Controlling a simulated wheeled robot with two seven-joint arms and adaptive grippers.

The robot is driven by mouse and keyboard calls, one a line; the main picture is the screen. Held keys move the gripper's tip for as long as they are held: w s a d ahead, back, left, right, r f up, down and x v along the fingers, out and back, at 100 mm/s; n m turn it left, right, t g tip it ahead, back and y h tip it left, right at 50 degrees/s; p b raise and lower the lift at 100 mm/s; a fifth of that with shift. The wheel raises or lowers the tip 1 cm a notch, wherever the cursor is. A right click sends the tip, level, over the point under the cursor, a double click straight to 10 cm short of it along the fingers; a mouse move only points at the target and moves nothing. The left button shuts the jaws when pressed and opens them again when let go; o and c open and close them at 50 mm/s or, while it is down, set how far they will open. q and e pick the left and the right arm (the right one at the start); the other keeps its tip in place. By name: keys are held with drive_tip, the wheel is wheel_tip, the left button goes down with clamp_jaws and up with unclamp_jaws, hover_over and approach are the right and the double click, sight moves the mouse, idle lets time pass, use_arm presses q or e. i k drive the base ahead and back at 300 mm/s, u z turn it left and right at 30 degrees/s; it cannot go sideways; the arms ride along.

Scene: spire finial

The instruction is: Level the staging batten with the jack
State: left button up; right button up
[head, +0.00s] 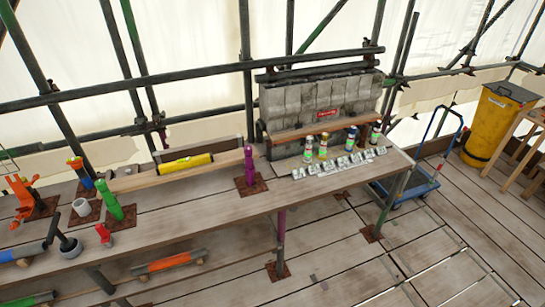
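A pale wooden batten (135,181) runs along the back of the long plank staging. A yellow spirit level (187,163) lies along it. The batten's right end is close to the top of a purple jack-like post (250,170) on a rusty plate; I cannot tell whether they touch. Near its left end stand a green post (110,203) and a blue, red and yellow one (80,172). An orange jack-like tool (21,195) stands at the far left. The level's bubble is too small to read. Neither of my grippers is in view.
Several spray-can-like cylinders (308,149) and small metal pieces (342,163) stand before a grey slatted block (315,100). A grey cup (82,207) and red object (103,235) are at left. Scaffold poles (180,76) cross behind. A yellow bin (490,125) and blue trolley (415,183) stand right.

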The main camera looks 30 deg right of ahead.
sight(248, 149)
drive_tip(key=z, duration=0.4)
drive_tip(key=k, duration=0.45)
drive_tip(key=u, duration=0.45)
drive_tip(key=i, duration=0.75)
drive_tip(key=u, duration=0.85)
drive_tip(key=i, duration=1.65)
drive_tip(key=z, duration=0.8)
